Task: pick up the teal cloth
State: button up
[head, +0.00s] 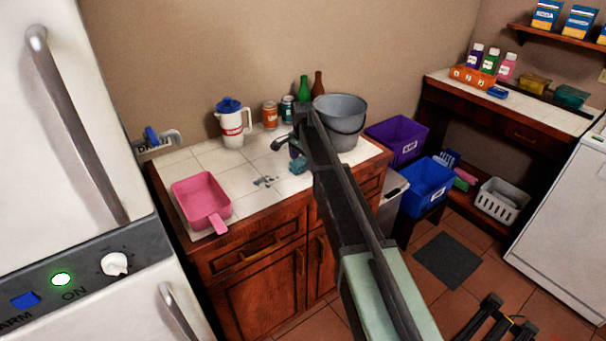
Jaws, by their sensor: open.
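The teal cloth (298,167) is a small crumpled piece on the white tiled counter (235,178), left of my dark arm, which may cover part of it. My gripper (287,147) is at the far end of the arm, over the counter and just above and left of the cloth in the picture. It is open, with nothing seen between its fingers. I cannot tell its exact height above the cloth.
A pink dustpan-like scoop (202,198) lies at the counter's left. A white jug with a blue lid (232,122), an orange can (270,114), bottles (303,89) and a grey bucket (341,112) stand along the back. The front-middle tiles are mostly clear, with a dark patch.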

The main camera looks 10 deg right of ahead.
aim_at(303, 160)
jog(key=shift+f, duration=0.75)
jog(key=shift+r, duration=0.25)
jog(key=c, duration=1)
notch_tip(303, 160, up, 20)
jog(key=p, duration=2)
jog(key=shift+r+p, duration=0.15)
jog(key=shift+p, duration=0.15)
jog(key=shift+f, duration=0.2)
